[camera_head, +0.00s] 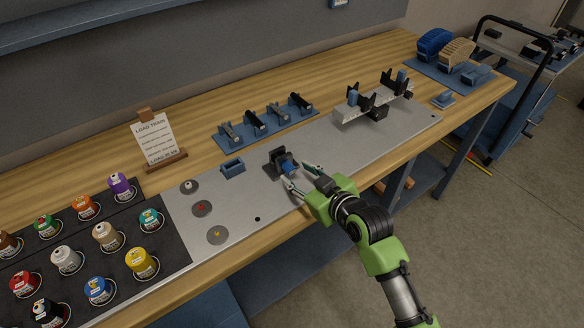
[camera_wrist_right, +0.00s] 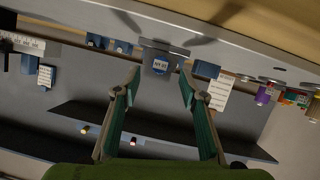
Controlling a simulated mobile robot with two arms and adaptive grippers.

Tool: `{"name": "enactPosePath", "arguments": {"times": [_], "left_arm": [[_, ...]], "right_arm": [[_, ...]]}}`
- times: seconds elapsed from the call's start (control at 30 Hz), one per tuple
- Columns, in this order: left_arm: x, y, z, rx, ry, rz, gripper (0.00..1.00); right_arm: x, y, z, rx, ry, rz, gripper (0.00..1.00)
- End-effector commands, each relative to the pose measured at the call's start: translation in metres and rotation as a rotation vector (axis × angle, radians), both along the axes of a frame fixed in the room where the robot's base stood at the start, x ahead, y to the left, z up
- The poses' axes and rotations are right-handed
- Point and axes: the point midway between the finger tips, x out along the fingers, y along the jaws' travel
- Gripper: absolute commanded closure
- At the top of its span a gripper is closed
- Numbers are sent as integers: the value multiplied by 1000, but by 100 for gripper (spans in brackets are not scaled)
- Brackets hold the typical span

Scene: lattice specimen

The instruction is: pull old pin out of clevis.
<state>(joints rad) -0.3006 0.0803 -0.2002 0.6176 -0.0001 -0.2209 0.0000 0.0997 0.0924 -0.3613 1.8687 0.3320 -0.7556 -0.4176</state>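The clevis (camera_head: 273,157) is a small dark grey bracket with a blue part on its near side, on the metal plate in the middle of the bench. I cannot clearly make out the old pin apart from the clevis. My right gripper (camera_head: 296,173) is open and empty, pointing at the clevis from the near right side. Its fingers (camera_wrist_right: 158,80) are spread on either side of the blue face, apart from it. My left gripper is out of view.
A blue rack (camera_head: 240,143) with several dark pins stands behind. A small blue tray (camera_head: 232,168) and a sign (camera_head: 155,138) are to the left. A fixture (camera_head: 372,104) stands right. Several coloured spools fill a black mat (camera_head: 175,250) at left.

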Motion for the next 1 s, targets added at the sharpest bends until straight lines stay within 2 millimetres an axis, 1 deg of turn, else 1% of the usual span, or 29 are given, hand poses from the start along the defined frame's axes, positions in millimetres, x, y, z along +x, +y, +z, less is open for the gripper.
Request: {"name": "enactPosePath", "arguments": {"times": [0.03, 0.1, 0.3, 0.5, 0.73, 0.77, 0.8, 0.87, 0.9, 1.0], "left_arm": [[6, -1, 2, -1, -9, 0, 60], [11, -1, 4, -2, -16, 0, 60], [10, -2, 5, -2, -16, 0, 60], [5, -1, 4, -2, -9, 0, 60], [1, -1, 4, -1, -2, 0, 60], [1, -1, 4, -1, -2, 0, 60], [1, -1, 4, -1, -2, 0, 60], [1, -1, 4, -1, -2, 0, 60], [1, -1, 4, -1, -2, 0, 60], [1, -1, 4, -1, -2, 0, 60]], "right_arm": [[7, 5, -2, 2, 0, -1, 62], [14, 10, -5, 2, 1, 0, 62], [29, 18, -13, 1, 0, 0, 62], [34, 21, -16, 1, -1, 0, 62], [34, 21, -16, 1, -1, 0, 62], [34, 21, -16, 1, -1, 0, 69], [34, 21, -16, 1, -1, 0, 80], [34, 21, -16, 1, -1, 0, 95], [34, 21, -16, 1, -1, 0, 100], [34, 21, -16, 1, -1, 0, 100]]}}
